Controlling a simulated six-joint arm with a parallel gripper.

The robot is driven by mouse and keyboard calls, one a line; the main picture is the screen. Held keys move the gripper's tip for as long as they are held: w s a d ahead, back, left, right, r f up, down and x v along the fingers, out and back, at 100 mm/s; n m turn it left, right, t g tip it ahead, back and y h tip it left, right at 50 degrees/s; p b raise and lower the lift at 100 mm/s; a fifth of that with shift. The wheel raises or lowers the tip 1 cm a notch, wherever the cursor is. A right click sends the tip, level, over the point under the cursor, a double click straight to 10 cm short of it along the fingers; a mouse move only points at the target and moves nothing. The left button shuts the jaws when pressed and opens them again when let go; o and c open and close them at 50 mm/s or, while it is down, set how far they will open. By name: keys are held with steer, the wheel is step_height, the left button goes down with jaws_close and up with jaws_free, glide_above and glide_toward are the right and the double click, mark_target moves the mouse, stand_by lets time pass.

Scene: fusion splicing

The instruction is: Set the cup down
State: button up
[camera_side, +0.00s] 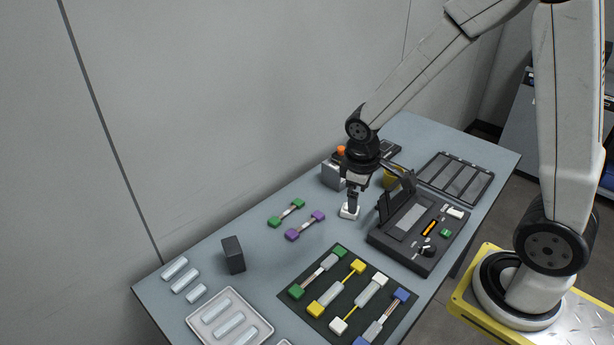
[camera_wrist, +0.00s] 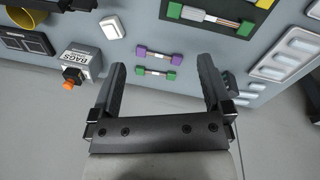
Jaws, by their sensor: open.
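The yellow round thing, seemingly the cup (camera_side: 388,181), stands on the table behind the black splicing case in the side view, partly hidden by my arm and the case's raised lid. Part of a yellow rim (camera_wrist: 30,16) shows at the top left of the wrist view. My gripper (camera_side: 352,207) points down above the table. Its jaws (camera_wrist: 161,66) are apart with nothing between them, and it is clear of the cup. A small white block (camera_side: 349,212) shows by the fingertips in the side view; in the wrist view it lies up and left, outside the jaws.
The open black splicing case (camera_side: 405,252) stands right of my gripper. Green-ended (camera_side: 286,213) and purple-ended (camera_side: 305,226) pieces lie to the left. A dark mat (camera_side: 318,320) with several coloured pieces, a white tray (camera_side: 205,337), a dark block (camera_side: 233,255) and a bags box (camera_wrist: 82,60) are around.

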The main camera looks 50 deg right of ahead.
steer(key=s+a+r+m+t+y, duration=0.1)
steer(key=s+a+r+m+t, duration=0.1)
steer(key=s, duration=0.3)
steer(key=shift+a+m+y, duration=0.3)
steer(key=shift+a+m, duration=0.3)
steer(key=shift+a, duration=0.25)
stand_by(0.5)
